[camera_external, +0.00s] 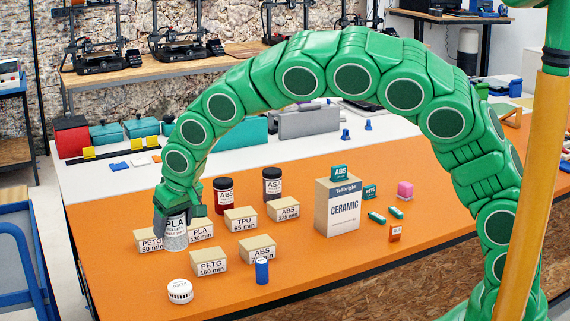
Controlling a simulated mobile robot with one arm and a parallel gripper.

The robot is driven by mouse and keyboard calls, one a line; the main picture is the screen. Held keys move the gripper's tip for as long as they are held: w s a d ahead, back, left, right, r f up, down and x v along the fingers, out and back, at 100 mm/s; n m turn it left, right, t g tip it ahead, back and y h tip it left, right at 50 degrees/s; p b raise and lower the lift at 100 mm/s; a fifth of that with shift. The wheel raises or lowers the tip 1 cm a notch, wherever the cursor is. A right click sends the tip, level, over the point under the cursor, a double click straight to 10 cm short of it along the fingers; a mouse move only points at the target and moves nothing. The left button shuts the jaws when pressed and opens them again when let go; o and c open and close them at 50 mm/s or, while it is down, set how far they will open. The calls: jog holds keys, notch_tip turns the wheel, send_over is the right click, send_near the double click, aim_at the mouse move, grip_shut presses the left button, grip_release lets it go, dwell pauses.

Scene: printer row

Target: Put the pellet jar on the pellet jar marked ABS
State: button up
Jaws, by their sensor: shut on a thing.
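My gripper (178,211) is shut on a grey pellet jar (175,238) marked PLA, at the left of the orange mat. The jar is upright, in front of the PETG and PLA blocks; I cannot tell if its base touches the mat. The pellet jar marked ABS (223,197), dark red with a black lid, stands upright to the right of my gripper, with nothing on its lid. A similar dark jar marked ASA (272,185) stands farther right. The fingers hide the top of the held jar.
Labelled blocks stand around: PETG 50 min (149,241), PLA (201,230), TPU (240,219), ABS 225 min (284,211), PETG 160 min (208,262). A tall CERAMIC box (338,208) stands right. A blue can (262,271) and a white round tub (180,291) stand in front.

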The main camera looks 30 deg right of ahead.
jog(key=w+d+r+n, duration=0.1)
jog(key=w+d+r, duration=0.2)
jog(key=w+d, duration=0.55)
jog(key=w+d+r, duration=0.4)
jog(key=w+d, duration=0.2)
jog(key=d, duration=0.5)
jog(key=w+d+r+n, duration=0.1)
jog(key=w+d+r, duration=0.2)
jog(key=w+d, duration=0.5)
send_over(223, 180)
notch_tip(223, 180, down, 9)
jog(key=shift+s+d+y, duration=0.15)
jog(key=shift+y, duration=0.15)
jog(key=shift+w+f, duration=0.25)
jog(key=shift+f, duration=1.55)
jog(key=shift+f, duration=0.1)
